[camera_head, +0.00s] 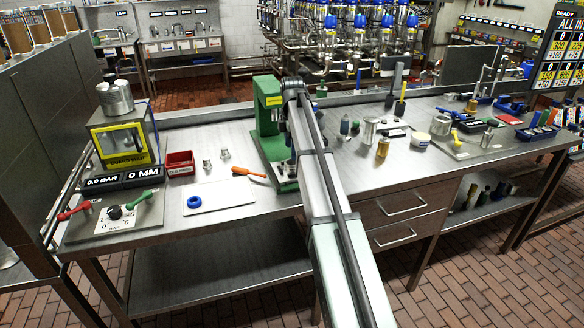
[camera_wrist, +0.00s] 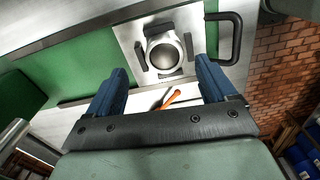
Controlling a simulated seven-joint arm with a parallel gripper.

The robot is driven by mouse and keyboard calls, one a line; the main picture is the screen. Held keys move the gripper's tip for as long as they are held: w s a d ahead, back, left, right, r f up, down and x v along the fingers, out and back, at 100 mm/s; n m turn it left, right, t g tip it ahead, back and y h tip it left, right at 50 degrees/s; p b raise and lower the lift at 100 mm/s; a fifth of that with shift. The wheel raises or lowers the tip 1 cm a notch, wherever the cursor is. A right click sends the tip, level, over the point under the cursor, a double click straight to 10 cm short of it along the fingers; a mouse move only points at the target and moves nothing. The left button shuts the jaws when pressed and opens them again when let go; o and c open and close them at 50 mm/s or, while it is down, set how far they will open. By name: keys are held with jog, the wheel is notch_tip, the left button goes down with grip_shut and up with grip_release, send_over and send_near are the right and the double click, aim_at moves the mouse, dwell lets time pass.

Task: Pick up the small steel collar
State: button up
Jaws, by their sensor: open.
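In the wrist view my gripper (camera_wrist: 162,68) is open, its two blue fingers apart with nothing held between them. Just beyond the fingertips, a round steel ring-shaped part (camera_wrist: 165,53) sits on a pale plate (camera_wrist: 128,35) between dark blocks; I cannot tell whether it is the collar. In the head view two small steel pieces (camera_head: 207,166) (camera_head: 224,153) stand on the bench, left of the green press (camera_head: 267,110); they look collar-like but are too small to tell. My arm reaches to the press and hides part of it; my fingers are not clear there.
An orange-handled tool (camera_head: 250,172) lies left of the press and shows in the wrist view (camera_wrist: 172,97). A red bin (camera_head: 180,163), a white mat (camera_head: 222,197) with a blue ring (camera_head: 195,202), and a gauge unit (camera_head: 122,145) stand left. A black handle (camera_wrist: 236,38) rises beside the plate.

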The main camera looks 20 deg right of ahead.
aim_at(292, 163)
jog(key=f, duration=0.5)
jog(key=shift+s+a, duration=0.15)
jog(key=shift+s, duration=0.15)
jog(key=shift+r, duration=0.1)
jog(key=c, duration=1.3)
